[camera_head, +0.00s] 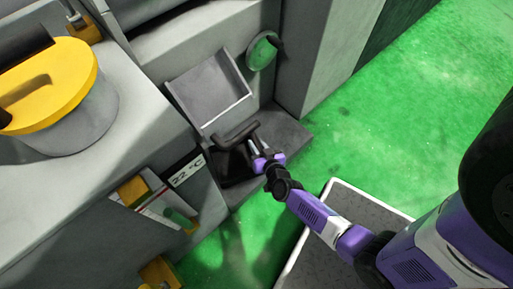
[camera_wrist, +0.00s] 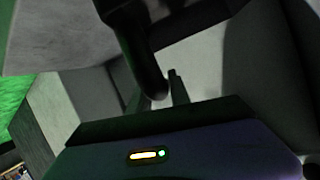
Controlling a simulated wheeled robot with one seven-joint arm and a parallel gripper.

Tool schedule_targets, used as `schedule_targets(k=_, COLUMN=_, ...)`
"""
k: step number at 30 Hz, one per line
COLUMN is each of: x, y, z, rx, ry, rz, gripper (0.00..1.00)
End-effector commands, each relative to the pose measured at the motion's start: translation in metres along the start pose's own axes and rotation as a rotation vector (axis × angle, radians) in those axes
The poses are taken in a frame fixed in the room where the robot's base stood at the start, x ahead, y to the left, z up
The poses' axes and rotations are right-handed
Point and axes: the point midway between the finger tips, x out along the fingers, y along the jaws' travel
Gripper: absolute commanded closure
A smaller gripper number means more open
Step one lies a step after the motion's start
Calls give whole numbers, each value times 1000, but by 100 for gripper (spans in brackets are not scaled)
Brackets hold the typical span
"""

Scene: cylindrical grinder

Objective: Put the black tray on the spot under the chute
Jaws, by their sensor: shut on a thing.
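The black tray (camera_head: 236,166) is in the head view, just below the lip of the grey chute (camera_head: 208,88), over the low grey ledge (camera_head: 288,134). Its dark raised handle (camera_head: 238,133) is near the chute's lower edge. I cannot tell whether the tray rests on the ledge or hangs just above it. My gripper (camera_head: 256,150) reaches in from the right and is shut on the tray's handle. In the wrist view, the dark handle (camera_wrist: 138,45) runs down to my gripper's fingertips (camera_wrist: 162,88). The spot beneath the tray is hidden.
A grey machine wall with a "22-C" label (camera_head: 187,171) stands left of the tray. A yellow-lidded drum (camera_head: 62,100) is at the upper left. A green round part (camera_head: 262,52) is beside the chute. Green floor (camera_head: 400,110) lies open to the right.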

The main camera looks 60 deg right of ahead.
Motion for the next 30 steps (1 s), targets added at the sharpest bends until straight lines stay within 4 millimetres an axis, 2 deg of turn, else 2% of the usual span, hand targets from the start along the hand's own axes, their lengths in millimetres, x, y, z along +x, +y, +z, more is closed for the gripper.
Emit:
schedule_targets(k=1, x=5, y=1, z=10, rx=0, ry=2, rz=-1, gripper=100)
schedule_targets(k=3, x=6, y=2, z=12, rx=1, ry=3, rz=-1, gripper=100)
schedule_targets(k=14, x=7, y=3, z=14, rx=2, ry=3, rz=0, gripper=100)
schedule_targets(k=15, x=6, y=3, z=14, rx=1, ry=1, rz=0, gripper=73)
schedule_targets(k=18, x=6, y=3, z=14, rx=1, ry=1, rz=0, gripper=55)
schedule_targets(k=30, x=2, y=2, z=10, rx=0, ry=0, rz=0, gripper=55)
